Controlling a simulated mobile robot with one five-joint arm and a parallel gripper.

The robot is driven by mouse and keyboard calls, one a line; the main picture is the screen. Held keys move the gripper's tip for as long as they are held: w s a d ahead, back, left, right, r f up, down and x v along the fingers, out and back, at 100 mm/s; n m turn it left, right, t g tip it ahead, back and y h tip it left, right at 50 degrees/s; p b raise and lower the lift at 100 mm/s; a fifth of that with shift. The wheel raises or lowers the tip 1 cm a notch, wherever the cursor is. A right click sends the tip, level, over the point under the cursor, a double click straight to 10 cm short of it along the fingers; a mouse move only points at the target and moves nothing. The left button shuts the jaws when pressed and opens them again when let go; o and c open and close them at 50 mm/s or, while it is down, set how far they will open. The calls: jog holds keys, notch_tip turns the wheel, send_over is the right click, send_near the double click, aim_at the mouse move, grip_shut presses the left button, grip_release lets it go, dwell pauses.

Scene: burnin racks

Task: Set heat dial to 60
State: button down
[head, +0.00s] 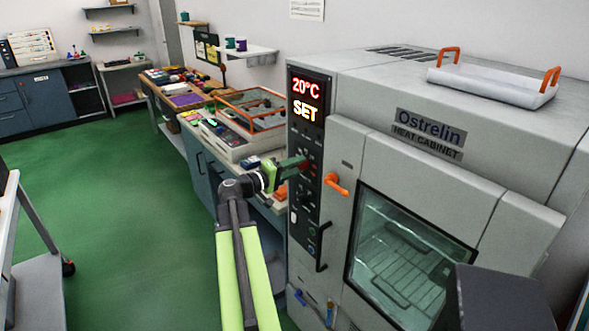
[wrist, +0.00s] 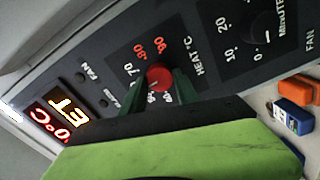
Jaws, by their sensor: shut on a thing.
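The red heat dial (wrist: 158,77) sits on the dark control panel in the wrist view, beside the label HEAT °C. Red and white numbers ring it; 70, 80 and 90 can be read, and the lower ones are partly hidden by the fingers. My gripper (wrist: 160,88) has its green fingers shut on the dial, one on each side. In the head view my gripper (head: 303,163) reaches the panel of the heat cabinet (head: 420,125). The cabinet display (head: 305,98) reads 20°C and SET. The dial's exact setting cannot be told.
A timer dial (wrist: 262,36) marked MINUTE sits beside the heat dial. An orange door handle (head: 337,185) is just right of the panel. A white tray with orange handles (head: 492,84) lies on the cabinet top. A crowded bench (head: 205,130) stands to the left; the green floor is open.

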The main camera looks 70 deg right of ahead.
jog(key=shift+w+r+m, duration=0.1)
jog(key=shift+m, duration=0.4)
jog(key=c, duration=1)
grip_release()
jog(key=shift+d, duration=0.1)
jog(key=shift+o, duration=0.4)
jog(key=v, duration=1.7)
jog(key=shift+a, duration=0.35)
